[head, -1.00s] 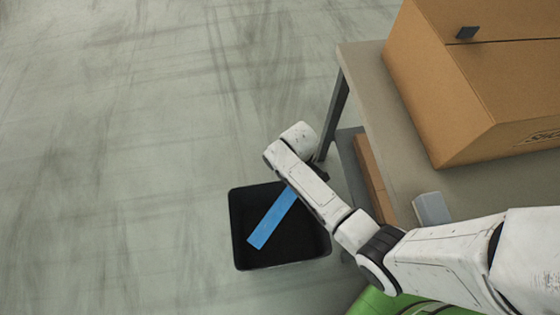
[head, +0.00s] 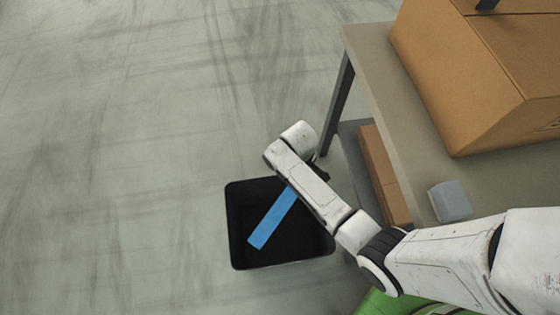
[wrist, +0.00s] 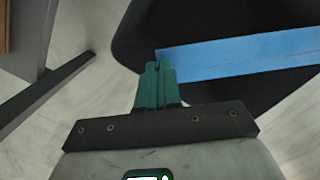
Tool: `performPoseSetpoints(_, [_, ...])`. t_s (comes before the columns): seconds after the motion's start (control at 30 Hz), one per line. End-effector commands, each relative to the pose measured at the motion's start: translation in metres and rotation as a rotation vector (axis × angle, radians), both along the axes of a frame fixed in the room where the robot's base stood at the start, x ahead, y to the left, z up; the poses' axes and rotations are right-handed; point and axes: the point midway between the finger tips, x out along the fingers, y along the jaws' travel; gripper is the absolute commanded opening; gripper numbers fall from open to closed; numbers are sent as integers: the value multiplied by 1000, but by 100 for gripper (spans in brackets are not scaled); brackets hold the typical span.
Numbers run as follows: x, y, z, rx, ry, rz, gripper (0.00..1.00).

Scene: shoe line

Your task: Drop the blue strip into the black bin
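The blue strip (head: 272,218) is long, flat and light blue. In the head view it extends from beneath my wrist, over the mouth of the black bin (head: 236,230). In the wrist view my green gripper fingers (wrist: 158,68) are closed together at the near end of the strip (wrist: 240,54) and hold it. The strip reaches to the right, with the dark bin (wrist: 135,40) behind it. The bin stands on the floor. In the head view my fingertips are hidden by my own arm.
A grey table (head: 385,100) stands to the right of the bin, with a large cardboard box (head: 470,80) and a small grey-blue block (head: 450,201) on top. A brown box (head: 383,175) sits on its lower shelf. The floor (head: 130,150) left of the bin is clear.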

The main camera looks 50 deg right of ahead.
Motion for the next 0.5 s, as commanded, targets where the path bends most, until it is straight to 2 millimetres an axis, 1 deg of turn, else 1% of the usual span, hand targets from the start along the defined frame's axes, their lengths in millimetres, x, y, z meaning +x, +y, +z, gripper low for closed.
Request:
performPoseSetpoints(0.03, [0, 0, 0, 0, 0, 0, 0])
performPoseSetpoints(0.1, [0, 0, 0, 0, 0, 0, 8])
performPoseSetpoints(0.37, [0, 0, 0, 0, 0, 0, 33])
performPoseSetpoints(0.5, [0, 0, 0, 0, 0, 0, 33])
